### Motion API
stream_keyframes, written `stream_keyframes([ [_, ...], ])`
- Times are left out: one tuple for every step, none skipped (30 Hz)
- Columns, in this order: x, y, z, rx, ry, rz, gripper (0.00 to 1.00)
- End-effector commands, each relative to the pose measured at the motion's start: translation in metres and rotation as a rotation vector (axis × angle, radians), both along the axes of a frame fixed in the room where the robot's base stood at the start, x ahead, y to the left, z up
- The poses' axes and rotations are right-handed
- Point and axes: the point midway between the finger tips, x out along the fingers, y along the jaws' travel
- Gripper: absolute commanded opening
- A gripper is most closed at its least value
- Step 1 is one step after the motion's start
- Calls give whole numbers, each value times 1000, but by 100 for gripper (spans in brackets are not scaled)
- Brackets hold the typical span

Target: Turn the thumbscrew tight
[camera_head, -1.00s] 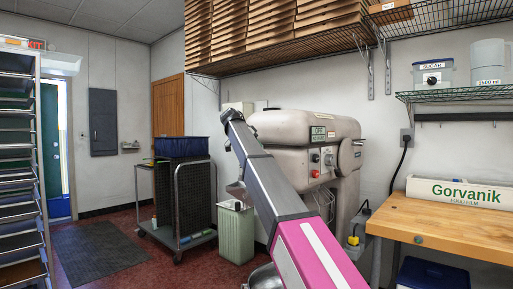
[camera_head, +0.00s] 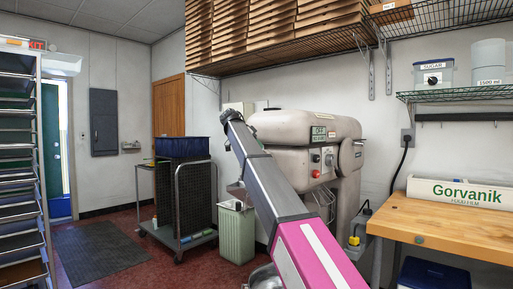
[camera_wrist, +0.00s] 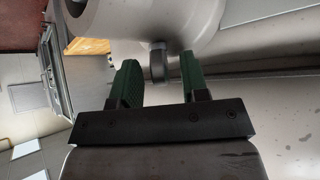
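In the wrist view, the thumbscrew (camera_wrist: 157,66) is a small grey knob on a short stem. It sticks out from a pale rounded part of the machine. My gripper (camera_wrist: 159,75) has two green fingers, one on each side of the knob. The fingers stand apart, with a visible gap beside the knob, and hold nothing. In the head view, the large beige dough machine (camera_head: 290,127) stands behind my arm. My gripper and the thumbscrew cannot be made out there.
A wooden bench (camera_head: 450,230) with a white Gorvanik box (camera_head: 460,193) stands right of the machine. A green bin (camera_head: 236,233) and a cart (camera_head: 180,240) stand left of it. A wire shelf (camera_head: 455,94) hangs above the bench.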

Motion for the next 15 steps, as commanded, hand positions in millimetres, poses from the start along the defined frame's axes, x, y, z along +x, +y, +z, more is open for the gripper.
stream_keyframes([
  [0,0,0,0,0,0,40],
  [0,0,0,-1,0,0,40],
  [0,0,0,-1,0,0,40],
  [0,0,0,-1,0,0,40],
  [0,0,0,-1,0,0,40],
  [0,0,0,-1,0,0,40],
  [0,0,0,-1,0,0,40],
  [0,0,1,-1,0,0,40],
  [0,1,1,-1,0,0,40],
  [0,2,2,-1,-1,1,40],
  [-1,3,4,-1,-1,1,40],
  [-1,5,6,-1,-1,1,40],
  [-2,7,8,-1,-1,1,40],
  [-2,10,10,-1,-2,1,40],
  [-3,13,14,-1,-2,1,40],
])
